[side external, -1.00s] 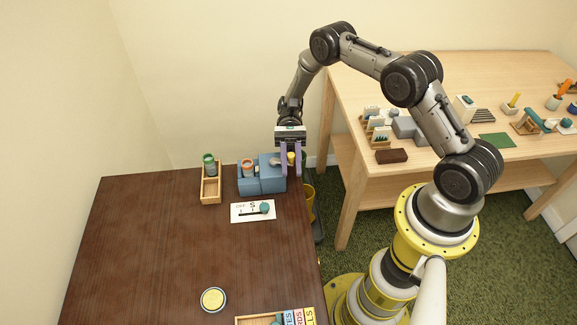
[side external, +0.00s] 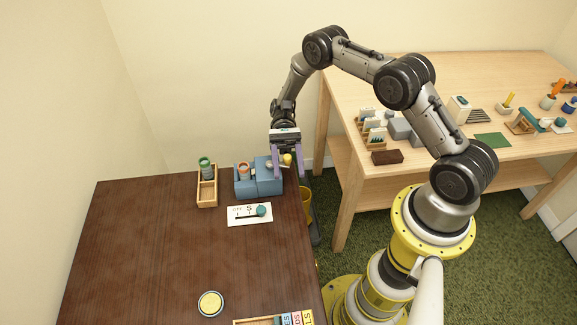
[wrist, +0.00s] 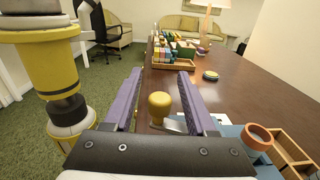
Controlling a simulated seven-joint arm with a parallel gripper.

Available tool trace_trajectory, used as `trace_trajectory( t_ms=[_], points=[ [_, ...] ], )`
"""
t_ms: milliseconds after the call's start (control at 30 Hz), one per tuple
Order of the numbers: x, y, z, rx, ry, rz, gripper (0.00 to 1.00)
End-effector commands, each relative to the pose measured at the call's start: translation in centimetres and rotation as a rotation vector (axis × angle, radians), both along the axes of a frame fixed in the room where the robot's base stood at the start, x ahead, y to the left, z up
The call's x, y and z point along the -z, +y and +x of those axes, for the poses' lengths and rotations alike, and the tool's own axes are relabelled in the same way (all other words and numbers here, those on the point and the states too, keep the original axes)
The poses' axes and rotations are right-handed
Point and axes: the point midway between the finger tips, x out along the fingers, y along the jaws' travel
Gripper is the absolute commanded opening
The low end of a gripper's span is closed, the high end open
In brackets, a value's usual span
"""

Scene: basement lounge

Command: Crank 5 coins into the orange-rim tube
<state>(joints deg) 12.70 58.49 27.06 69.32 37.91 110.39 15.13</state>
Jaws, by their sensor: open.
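The blue crank box (side external: 259,181) stands at the back right of the dark table. A yellow crank knob (side external: 287,159) is at its right side. The orange-rim tube (side external: 243,170) stands at the box's left part; its inside cannot be made out. My gripper (side external: 287,174) is open, with purple fingers pointing down on either side of the knob. In the wrist view, the yellow knob (wrist: 159,105) sits between the spread fingers (wrist: 159,76), with gaps on both sides. The orange rim (wrist: 258,134) shows at lower right. No coins can be made out.
A wooden tray (side external: 207,196) with a green-rim tube (side external: 205,164) stands left of the box. A white panel (side external: 241,217) with a teal knob (side external: 262,211) lies in front. The table's middle is clear.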

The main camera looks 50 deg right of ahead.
Motion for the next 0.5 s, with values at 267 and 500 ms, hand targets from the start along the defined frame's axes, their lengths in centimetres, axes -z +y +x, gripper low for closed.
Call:
trace_trajectory(
  t_ms=[267,500],
  points=[
    [0.1,-0.8,0.8,0.002,-0.002,-0.001,0.56],
    [-1.6,-2.3,2.1,0.001,-0.003,-0.001,0.56]
  ],
)
